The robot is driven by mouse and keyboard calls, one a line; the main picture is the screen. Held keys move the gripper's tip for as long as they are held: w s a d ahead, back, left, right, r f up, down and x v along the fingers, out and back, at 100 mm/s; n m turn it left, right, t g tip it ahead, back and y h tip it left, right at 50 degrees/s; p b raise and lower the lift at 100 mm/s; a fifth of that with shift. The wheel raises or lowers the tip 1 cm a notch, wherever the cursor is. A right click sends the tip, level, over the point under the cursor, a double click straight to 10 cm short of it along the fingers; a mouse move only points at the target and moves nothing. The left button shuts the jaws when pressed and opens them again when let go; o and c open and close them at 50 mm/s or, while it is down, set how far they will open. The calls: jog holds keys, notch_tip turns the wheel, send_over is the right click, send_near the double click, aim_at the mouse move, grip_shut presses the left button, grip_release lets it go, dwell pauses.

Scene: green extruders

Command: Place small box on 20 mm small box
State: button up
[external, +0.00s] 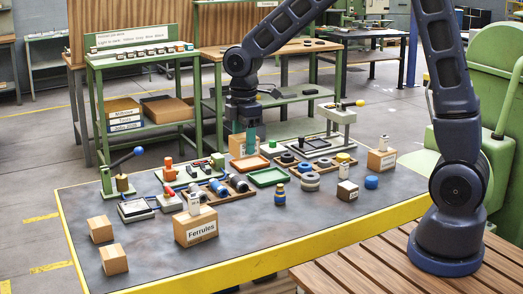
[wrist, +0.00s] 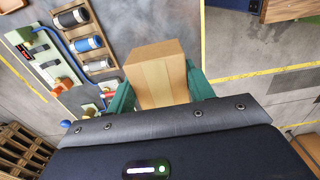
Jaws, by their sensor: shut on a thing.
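My gripper (external: 250,143) is over the far side of the grey table, its green fingers pointing down. In the wrist view my gripper (wrist: 158,88) is shut on a plain tan small box (wrist: 158,75), with a finger on each side. In the external view a tan box (external: 238,145) shows at the fingers, partly hidden by them.
A Ferrules box (external: 195,229) stands at the front, and two plain boxes (external: 101,229) (external: 113,259) at the left. A labelled box (external: 382,159) stands at the far right. Green trays (external: 268,178), rings and spools crowd the middle. The front centre is clear.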

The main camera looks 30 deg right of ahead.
jog(key=w+a+r, duration=0.2)
jog(key=a, duration=1.7)
jog(key=r, duration=0.1)
send_over(112, 251)
notch_tip(112, 251, down, 20)
jog(key=shift+s+r, duration=0.1)
jog(key=shift+r, duration=0.05)
jog(key=o, duration=1)
notch_tip(112, 251, up, 12)
